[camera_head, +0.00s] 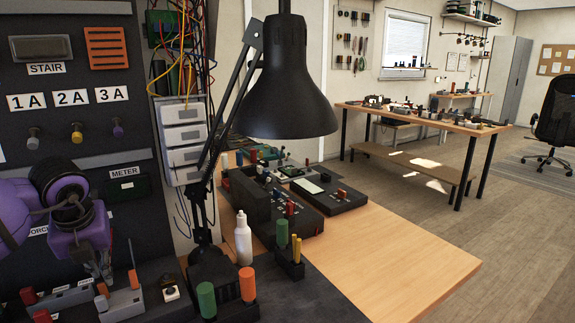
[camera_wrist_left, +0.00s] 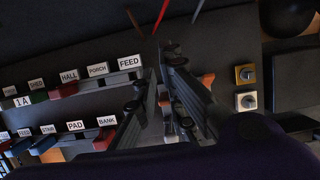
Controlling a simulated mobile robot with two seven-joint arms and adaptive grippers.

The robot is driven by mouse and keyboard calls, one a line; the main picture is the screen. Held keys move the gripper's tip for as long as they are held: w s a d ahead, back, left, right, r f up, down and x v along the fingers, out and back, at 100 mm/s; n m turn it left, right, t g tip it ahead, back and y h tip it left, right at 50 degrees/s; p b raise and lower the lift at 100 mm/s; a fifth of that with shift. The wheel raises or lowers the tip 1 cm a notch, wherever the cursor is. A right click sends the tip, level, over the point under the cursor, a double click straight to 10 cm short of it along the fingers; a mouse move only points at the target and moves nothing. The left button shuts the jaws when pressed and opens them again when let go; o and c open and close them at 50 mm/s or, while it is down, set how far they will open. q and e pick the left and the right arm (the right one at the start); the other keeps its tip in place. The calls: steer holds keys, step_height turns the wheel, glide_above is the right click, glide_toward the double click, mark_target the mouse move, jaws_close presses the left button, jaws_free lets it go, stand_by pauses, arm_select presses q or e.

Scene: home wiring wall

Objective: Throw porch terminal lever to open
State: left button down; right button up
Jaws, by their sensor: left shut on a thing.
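My left gripper (camera_head: 106,272) points down at the grey terminal block (camera_head: 122,303) in the head view. In the left wrist view its two dark fingers (camera_wrist_left: 168,112) are closed around a small orange lever (camera_wrist_left: 165,99). A second orange lever (camera_wrist_left: 207,79) shows just right of the fingers. The PORCH label (camera_wrist_left: 97,70) is left of the fingers, between the HALL label (camera_wrist_left: 69,76) and the FEED label (camera_wrist_left: 130,63). The fingers hide part of the block, so I cannot tell which label the held lever belongs to. My right gripper is in neither view.
Red levers (camera_wrist_left: 64,91) and a lower labelled row are close on the left. In the head view, a black lamp (camera_head: 285,90), a white bottle (camera_head: 243,240) and green and orange cylinders (camera_head: 206,300) stand right of the gripper. Bare wooden tabletop (camera_head: 400,265) lies farther right.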

arm_select(q)
steer(key=shift+w+a+f, duration=0.5)
steer(key=shift+a+f, duration=0.05)
steer(key=shift+a, duration=0.1)
stand_by(0.8)
steer(key=shift+w+f, duration=0.15)
steer(key=shift+f, duration=0.05)
steer(key=shift+w+a+f+b, duration=0.2)
steer(key=shift+f+b, duration=0.2)
steer(key=shift+f, duration=0.25)
stand_by(0.8)
steer(key=c, duration=1.8)
jaws_free()
steer(key=shift+f, duration=0.1)
steer(key=v, duration=1.2)
steer(key=shift+r, duration=0.4)
steer(key=shift+w+d+f, duration=0.1)
